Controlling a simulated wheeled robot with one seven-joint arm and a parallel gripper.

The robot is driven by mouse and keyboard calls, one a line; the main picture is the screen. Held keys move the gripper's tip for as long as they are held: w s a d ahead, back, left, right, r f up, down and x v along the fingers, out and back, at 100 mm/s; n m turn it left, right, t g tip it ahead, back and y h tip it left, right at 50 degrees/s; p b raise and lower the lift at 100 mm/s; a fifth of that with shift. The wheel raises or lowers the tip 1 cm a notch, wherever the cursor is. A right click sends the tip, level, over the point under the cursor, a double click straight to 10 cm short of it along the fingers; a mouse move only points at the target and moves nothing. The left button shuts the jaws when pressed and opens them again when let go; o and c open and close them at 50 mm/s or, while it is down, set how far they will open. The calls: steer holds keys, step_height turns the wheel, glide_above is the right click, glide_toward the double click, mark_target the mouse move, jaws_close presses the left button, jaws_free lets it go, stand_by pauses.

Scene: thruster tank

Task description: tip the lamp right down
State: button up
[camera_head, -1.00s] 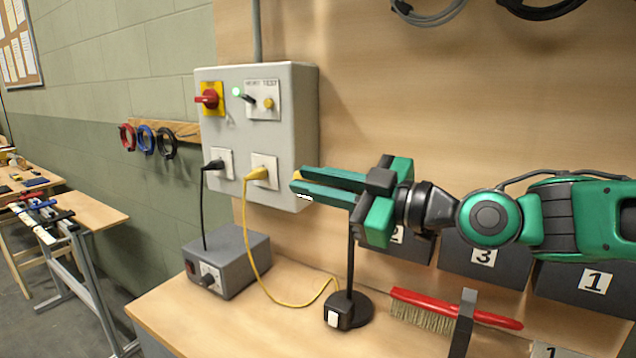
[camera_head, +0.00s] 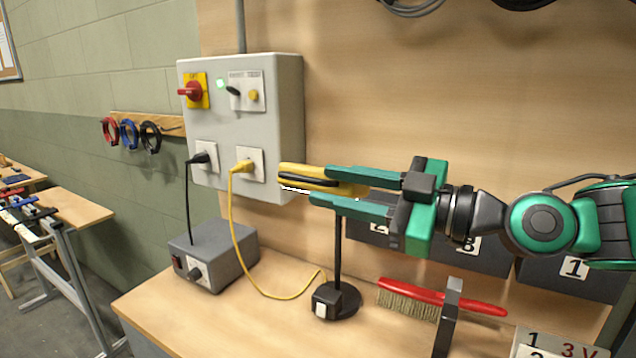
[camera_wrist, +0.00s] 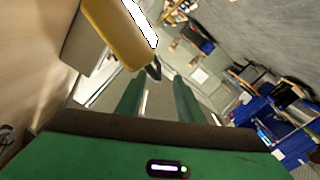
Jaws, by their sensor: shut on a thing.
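The lamp has a round black base (camera_head: 345,300) with a white switch, standing on the bench. Its thin dark stem (camera_head: 338,255) rises upright to a yellow head (camera_head: 296,171). The head lies nearly level, with a lit white strip along its lower edge and a dark bar along its side. My gripper (camera_head: 320,186) comes from the right, its green fingers at the head's right part, shut on the lamp; the exact contact is hard to see. In the wrist view the yellow head (camera_wrist: 118,36) is at upper left, and a dark tip shows beyond the fingers (camera_wrist: 157,92).
A grey wall box (camera_head: 240,125) with sockets is just behind and left of the head. A yellow cable (camera_head: 240,275) runs down to the bench. A grey power unit (camera_head: 213,258) stands left, a red brush (camera_head: 440,297) right of the base. Dark numbered bins (camera_head: 565,280) stand behind.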

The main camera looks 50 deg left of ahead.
steer(key=v, duration=0.2)
steer(key=shift+w+d+f, duration=0.2)
steer(key=shift+w+d, duration=0.05)
steer(key=shift+d, duration=0.1)
steer(key=shift+d+r, duration=0.2)
steer(key=shift+d, duration=0.25)
